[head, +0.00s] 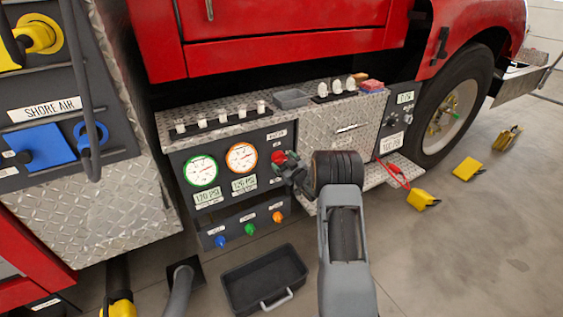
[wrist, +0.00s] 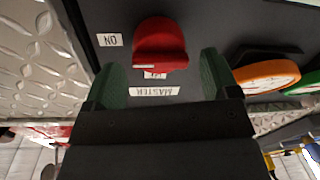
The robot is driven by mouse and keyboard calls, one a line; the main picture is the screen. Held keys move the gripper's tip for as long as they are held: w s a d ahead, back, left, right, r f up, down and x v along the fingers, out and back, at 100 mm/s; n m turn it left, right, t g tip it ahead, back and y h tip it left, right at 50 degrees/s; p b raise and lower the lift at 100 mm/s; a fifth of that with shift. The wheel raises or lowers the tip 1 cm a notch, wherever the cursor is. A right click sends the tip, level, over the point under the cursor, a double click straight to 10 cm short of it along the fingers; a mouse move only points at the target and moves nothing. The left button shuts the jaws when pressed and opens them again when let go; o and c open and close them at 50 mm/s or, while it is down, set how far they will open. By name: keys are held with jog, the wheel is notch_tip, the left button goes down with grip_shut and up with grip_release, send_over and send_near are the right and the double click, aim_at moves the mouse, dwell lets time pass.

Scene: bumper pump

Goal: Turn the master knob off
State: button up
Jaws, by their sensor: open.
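The red master knob (head: 278,157) is on the dark pump panel, right of the orange-ringed gauge (head: 241,158). In the wrist view, the knob (wrist: 160,45) appears large and upside down with the panel. A small label directly under the knob is partly hidden and unreadable. My gripper (head: 291,166) is at the panel by the knob. In the wrist view, its green fingers (wrist: 160,68) are open, one on each side of the knob, with gaps between.
Blue, green and orange knobs (head: 249,229) line the lower panel. A black bin (head: 264,280) sits on the floor below. A diamond-plate shelf (head: 222,122) holding small items juts above the panel. Yellow chocks (head: 467,169) lie on the open floor to the right.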

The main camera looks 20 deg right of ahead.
jog(key=shift+w+a, duration=0.15)
jog(key=shift+w, duration=0.75)
jog(key=shift+c, duration=0.2)
jog(key=c, duration=0.8)
